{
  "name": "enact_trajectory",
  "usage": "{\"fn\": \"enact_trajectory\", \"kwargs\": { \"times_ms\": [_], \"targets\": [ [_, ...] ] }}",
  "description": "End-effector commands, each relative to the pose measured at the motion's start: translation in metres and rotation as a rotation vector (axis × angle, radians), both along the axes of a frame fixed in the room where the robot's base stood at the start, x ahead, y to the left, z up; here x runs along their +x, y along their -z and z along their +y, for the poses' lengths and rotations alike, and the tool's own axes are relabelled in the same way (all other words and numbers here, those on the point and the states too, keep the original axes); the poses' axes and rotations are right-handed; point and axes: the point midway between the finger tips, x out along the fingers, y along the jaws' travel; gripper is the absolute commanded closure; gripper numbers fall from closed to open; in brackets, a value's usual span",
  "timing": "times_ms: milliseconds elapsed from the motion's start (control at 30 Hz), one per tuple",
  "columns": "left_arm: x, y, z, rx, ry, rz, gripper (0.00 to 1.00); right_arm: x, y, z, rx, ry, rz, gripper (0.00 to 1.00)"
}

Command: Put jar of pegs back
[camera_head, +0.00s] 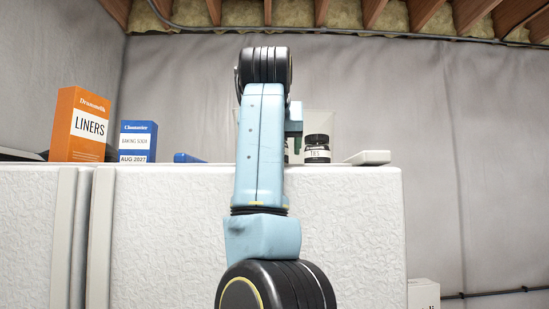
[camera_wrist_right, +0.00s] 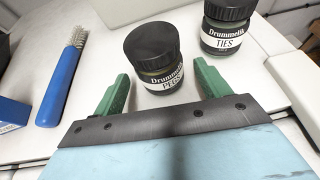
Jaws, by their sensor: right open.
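The jar of pegs, a dark jar with a black lid and a "PEGS" label, stands upright in the right wrist view (camera_wrist_right: 153,58). My right gripper (camera_wrist_right: 162,72) is open, with its green fingers on either side of the jar's lower part; I cannot tell whether either finger touches it. In the head view my right arm rises through the middle and hides most of the gripper and the jar of pegs. My left gripper is not in view.
A similar jar labelled "TIES" (camera_wrist_right: 228,27) stands close to the right of the pegs jar; it also shows in the head view (camera_head: 317,149). A blue-handled brush (camera_wrist_right: 62,85) lies left.

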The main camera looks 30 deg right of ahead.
Motion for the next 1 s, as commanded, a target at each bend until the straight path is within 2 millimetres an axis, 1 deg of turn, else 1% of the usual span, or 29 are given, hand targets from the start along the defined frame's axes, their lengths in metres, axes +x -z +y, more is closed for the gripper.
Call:
{"fn": "enact_trajectory", "kwargs": {
  "times_ms": [33,200,400,600,1000],
  "targets": [
    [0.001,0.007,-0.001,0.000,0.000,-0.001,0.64,-0.010,-0.003,0.009,0.000,-0.005,-0.006,0.25],
    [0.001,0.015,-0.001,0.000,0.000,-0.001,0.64,-0.038,-0.018,0.028,0.000,-0.003,-0.005,0.25],
    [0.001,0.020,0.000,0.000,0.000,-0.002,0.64,-0.059,-0.030,0.043,0.000,-0.002,-0.001,0.25],
    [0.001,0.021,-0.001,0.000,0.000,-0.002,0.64,-0.066,-0.034,0.048,0.000,-0.001,0.000,0.25],
    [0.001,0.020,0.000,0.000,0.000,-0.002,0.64,-0.066,-0.034,0.048,0.000,0.000,0.000,0.25]
  ]
}}
